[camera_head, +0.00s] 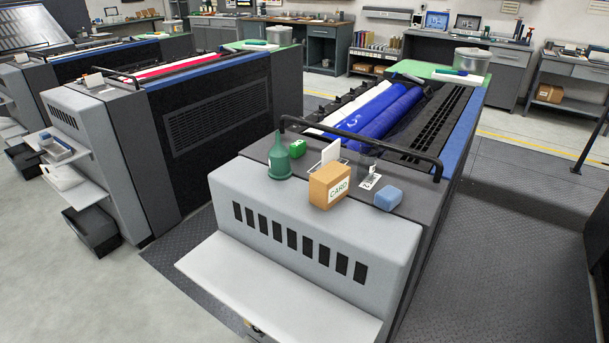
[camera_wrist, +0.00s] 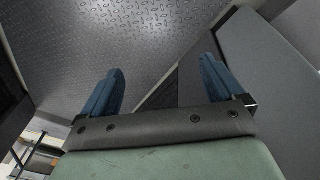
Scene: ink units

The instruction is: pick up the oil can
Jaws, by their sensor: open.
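A dark green, cone-shaped vessel with a narrow upright tip, which looks like the oil can (camera_head: 279,162), stands upright on the grey top of the near ink unit (camera_head: 228,190), at its back left. My gripper (camera_wrist: 160,82) shows only in the wrist view. Its two blue fingers are wide apart with nothing between them. Beyond them are dark tread-plate floor and a grey panel. The oil can is not in the wrist view, so its distance from my gripper cannot be told.
Blue rollers (camera_head: 385,112) lie beyond.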

